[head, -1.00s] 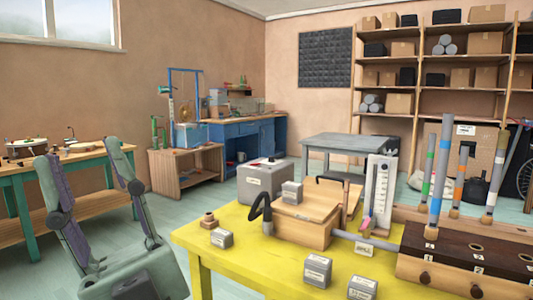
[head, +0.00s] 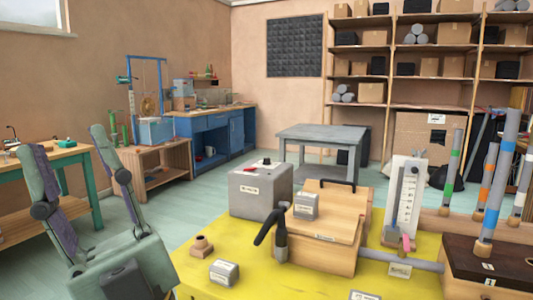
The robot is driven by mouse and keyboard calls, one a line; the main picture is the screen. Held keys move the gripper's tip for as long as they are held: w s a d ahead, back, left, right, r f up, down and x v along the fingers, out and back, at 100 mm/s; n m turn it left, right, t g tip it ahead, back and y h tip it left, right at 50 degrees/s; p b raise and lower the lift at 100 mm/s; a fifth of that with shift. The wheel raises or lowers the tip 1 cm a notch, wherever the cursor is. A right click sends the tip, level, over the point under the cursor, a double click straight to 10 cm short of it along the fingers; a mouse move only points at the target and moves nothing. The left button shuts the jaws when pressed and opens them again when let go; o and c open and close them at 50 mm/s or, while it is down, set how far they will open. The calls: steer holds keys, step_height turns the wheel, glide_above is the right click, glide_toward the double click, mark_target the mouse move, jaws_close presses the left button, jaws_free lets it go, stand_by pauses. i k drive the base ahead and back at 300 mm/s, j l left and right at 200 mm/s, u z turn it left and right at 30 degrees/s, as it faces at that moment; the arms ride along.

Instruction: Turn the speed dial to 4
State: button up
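No speed dial can be made out clearly, and no dial numbers are readable. A grey box (head: 262,188) with a small label on its front stands on the yellow table. On its top are a small red part (head: 266,161) and a dark part, both too small to identify. A white upright board with a marked scale (head: 404,200) and a pink part at its foot stands farther right. My gripper (head: 60,140) is at the left, its two fingers spread wide and empty. It is apart from the grey box, to its left in the picture.
The yellow table (head: 205,280) also bears a wooden box (head: 320,235) with a black curved handle, small grey labelled blocks (head: 224,273) and a dark block with upright tubes (head: 490,265). A green-legged bench (head: 88,180) stands left. Open floor (head: 200,205) lies behind the yellow table.

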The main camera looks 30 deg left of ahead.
mark_target(266, 161)
steer(key=j+z, duration=0.25)
steer(key=j, duration=1)
steer(key=j+z, duration=0.25)
steer(key=j, duration=1)
steer(key=k+j+z, duration=0.1)
steer(key=j+z, duration=0.15)
steer(key=j, duration=0.9)
steer(key=i+j, duration=0.1)
steer(key=j, duration=0.5)
steer(key=i+j+z, duration=0.15)
steer(key=j, duration=0.45)
steer(key=i, duration=0.45)
steer(key=j, duration=0.1)
